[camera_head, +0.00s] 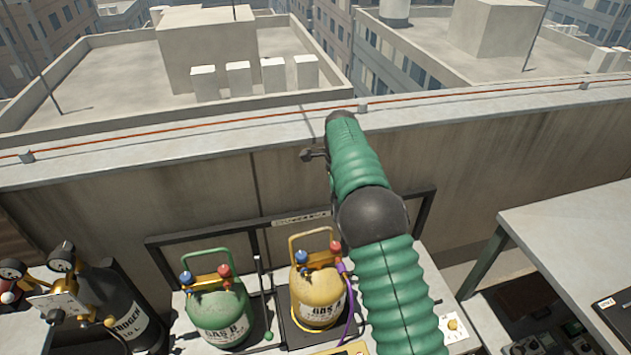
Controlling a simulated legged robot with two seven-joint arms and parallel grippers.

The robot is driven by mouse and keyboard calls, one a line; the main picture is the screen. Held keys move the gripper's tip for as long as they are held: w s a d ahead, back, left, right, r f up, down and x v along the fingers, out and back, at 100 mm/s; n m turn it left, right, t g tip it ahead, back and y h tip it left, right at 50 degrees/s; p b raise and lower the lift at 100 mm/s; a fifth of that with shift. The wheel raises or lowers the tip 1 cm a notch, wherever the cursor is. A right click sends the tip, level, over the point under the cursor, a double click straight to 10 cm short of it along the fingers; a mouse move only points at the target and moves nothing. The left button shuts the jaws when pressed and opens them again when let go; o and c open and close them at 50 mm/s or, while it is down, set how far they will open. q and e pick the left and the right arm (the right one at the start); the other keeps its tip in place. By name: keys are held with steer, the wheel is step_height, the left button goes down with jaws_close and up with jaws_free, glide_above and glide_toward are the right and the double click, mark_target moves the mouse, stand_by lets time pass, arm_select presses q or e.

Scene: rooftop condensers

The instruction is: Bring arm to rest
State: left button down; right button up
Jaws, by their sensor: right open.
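My right arm, in a ribbed green sleeve with a dark round joint, reaches up the middle of the head view from the bottom edge. Its forearm crosses in front of the parapet wall. My right gripper (308,155) is small and dark at the far end, pointing left. It is open, with nothing seen between its fingers. It appears in front of the wall, above and apart from the cylinders. My left gripper is not in view.
A green gas cylinder (219,308) and a yellow one (318,296) stand on a bench below, beside a black nitrogen cylinder (119,308) with gauges. The parapet (220,190) runs behind. A grey table (575,235) stands right. A purple hose (350,295) hangs beside the yellow cylinder.

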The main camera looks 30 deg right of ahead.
steer(key=s+a+f+n+t, duration=0.1)
steer(key=s+a+f+n, duration=0.2)
steer(key=s+a+n, duration=0.5)
steer(key=s+a+f+n+t, duration=0.1)
steer(key=s+a+f+n, duration=0.1)
steer(key=s+a+n, duration=0.6)
steer(key=s+n, duration=0.6)
steer(key=s, duration=0.2)
steer(key=shift+s+a+f+n+t, duration=0.2)
steer(key=shift+a+f+n+t, duration=0.1)
steer(key=shift+f+n, duration=0.1)
steer(key=shift+d, duration=0.1)
